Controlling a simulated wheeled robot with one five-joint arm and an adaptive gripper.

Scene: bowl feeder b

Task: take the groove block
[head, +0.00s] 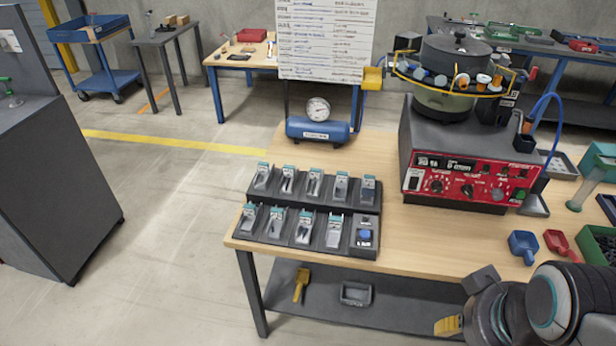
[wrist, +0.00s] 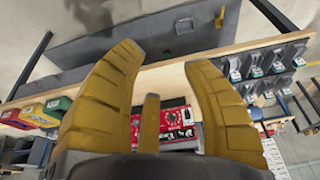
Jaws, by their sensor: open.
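A dark two-tier rack (head: 305,212) stands at the table's front left corner, with several grey blocks with teal tops in its slots. One block (head: 304,228) is in the front row. I cannot tell by shape which is the groove block. The rack also shows at the upper right of the wrist view (wrist: 262,75). In the head view, only a yellow fingertip shows, low at the right beside my arm, well away from the rack.
The bowl feeder (head: 450,75) sits on a box with a red control panel (head: 470,180). A blue tank with a gauge (head: 318,130) stands behind the rack. The table front between rack and scoops is clear.

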